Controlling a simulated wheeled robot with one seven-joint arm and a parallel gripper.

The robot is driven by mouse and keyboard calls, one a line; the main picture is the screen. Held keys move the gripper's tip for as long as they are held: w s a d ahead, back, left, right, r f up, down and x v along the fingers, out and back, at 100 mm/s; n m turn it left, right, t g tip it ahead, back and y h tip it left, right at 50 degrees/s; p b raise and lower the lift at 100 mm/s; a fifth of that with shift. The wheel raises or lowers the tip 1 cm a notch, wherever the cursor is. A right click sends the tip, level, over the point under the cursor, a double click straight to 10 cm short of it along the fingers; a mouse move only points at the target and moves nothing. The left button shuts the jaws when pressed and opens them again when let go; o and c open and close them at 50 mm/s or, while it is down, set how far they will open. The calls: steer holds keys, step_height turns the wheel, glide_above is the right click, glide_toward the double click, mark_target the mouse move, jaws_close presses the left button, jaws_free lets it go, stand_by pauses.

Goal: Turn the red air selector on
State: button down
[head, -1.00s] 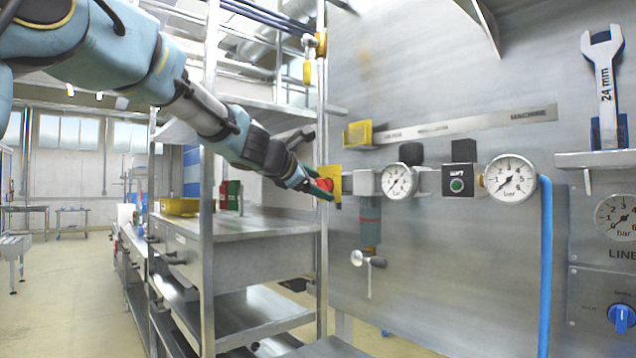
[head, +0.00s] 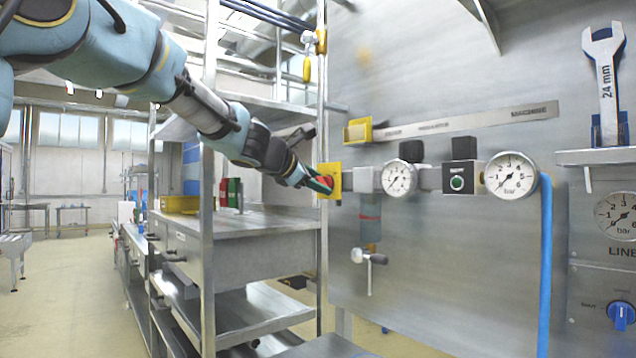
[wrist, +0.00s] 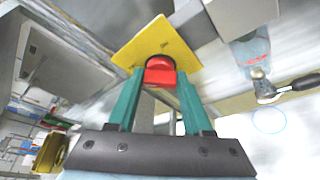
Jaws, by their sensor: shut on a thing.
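The red air selector (wrist: 160,72) is a red knob on a yellow plate (wrist: 140,52), and in the wrist view it sits between the green fingertips of my gripper (wrist: 158,82). My gripper is shut on the knob. In the head view the yellow plate (head: 335,176) is at the left end of the row of air fittings on the steel panel, and my gripper (head: 322,184) reaches it from the left. The knob (head: 327,182) is partly hidden there by the fingers.
Two dial gauges (head: 400,179) (head: 511,177) and a black block with a green button (head: 457,180) continue the row to the right. A filter bowl with a lever valve (head: 369,257) hangs below. A metal shelf rack (head: 207,230) stands close to the left, beneath my arm.

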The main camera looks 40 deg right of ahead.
steer(key=shift+f+b, duration=0.2)
steer(key=shift+b, duration=0.45)
steer(key=m+h+b, duration=0.2)
steer(key=m+b, duration=0.3)
steer(key=b, duration=0.6)
steer(key=m+t+h+b, duration=0.1)
steer(key=m+b, duration=0.5)
steer(key=b, duration=0.6)
steer(key=f+m+h+b, duration=0.1)
steer(key=m+h+b, duration=0.2)
steer(key=m+b, duration=0.3)
steer(key=shift+b, duration=2.65)
steer(key=shift+r, duration=0.1)
steer(key=shift+c, duration=1.5)
jaws_free()
